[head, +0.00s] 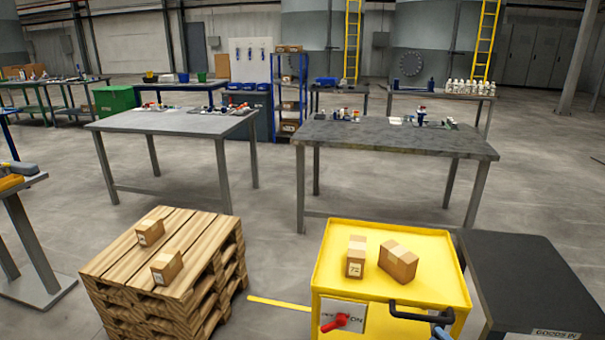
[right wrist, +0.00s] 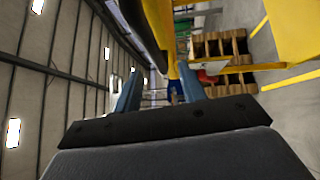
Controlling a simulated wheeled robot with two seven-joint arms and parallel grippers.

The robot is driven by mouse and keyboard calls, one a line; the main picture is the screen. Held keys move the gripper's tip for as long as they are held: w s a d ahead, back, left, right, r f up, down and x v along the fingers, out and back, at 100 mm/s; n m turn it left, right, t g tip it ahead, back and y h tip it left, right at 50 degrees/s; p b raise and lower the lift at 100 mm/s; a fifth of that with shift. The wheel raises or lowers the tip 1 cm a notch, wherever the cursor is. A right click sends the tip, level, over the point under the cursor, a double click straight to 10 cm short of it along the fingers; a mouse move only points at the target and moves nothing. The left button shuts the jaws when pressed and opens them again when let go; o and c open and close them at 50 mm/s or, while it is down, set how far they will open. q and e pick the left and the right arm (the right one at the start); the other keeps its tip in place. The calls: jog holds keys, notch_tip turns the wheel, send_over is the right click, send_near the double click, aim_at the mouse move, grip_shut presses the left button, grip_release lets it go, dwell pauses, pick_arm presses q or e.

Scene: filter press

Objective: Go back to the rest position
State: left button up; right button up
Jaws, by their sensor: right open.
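My right gripper (right wrist: 158,82) is open, its two blue fingers apart in the right wrist view. In the head view only a small bluish part of it (head: 440,332) shows at the bottom edge, by the black handle (head: 420,313) of the yellow cart (head: 335,262). The dark handle (right wrist: 143,30) also shows in the right wrist view, running down toward the space between the fingers. I cannot tell whether it touches them. I see no object held. My left gripper is in neither view.
Two cardboard boxes (head: 356,257) (head: 398,261) sit on the cart, which has a red switch (head: 342,321) on its front. Left is a wooden pallet stack (head: 195,235) with two more boxes. A dark "goods in" table (head: 525,275) stands close right. Open floor lies beyond, before two workbenches.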

jog(key=s+a+f+m+g+h+p, duration=0.1)
jog(key=s+a+m+g+h+p, duration=0.2)
jog(key=s+a+m, duration=0.4)
jog(key=s+a+f+m+g+h+p, duration=0.1)
jog(key=s+a+m+g+h, duration=0.3)
jog(key=a+m, duration=0.45)
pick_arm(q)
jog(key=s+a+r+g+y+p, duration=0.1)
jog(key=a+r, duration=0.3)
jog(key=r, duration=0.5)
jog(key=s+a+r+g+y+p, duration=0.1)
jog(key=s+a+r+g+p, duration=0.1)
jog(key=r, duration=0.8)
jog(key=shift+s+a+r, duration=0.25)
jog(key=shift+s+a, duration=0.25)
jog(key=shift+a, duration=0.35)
pick_arm(e)
jog(key=s+a+r+m+g, duration=0.2)
jog(key=s+a+r+g, duration=0.2)
jog(key=s+a, duration=0.4)
jog(key=s+a+r+m+g+y, duration=0.1)
jog(key=s+a+r+m+g, duration=0.2)
jog(key=s+a, duration=0.4)
jog(key=s+r+g, duration=0.1)
jog(key=s, duration=0.5)
jog(key=shift+s+a, duration=0.25)
jog(key=shift+a, duration=0.1)
pick_arm(q)
jog(key=shift+p, duration=0.3)
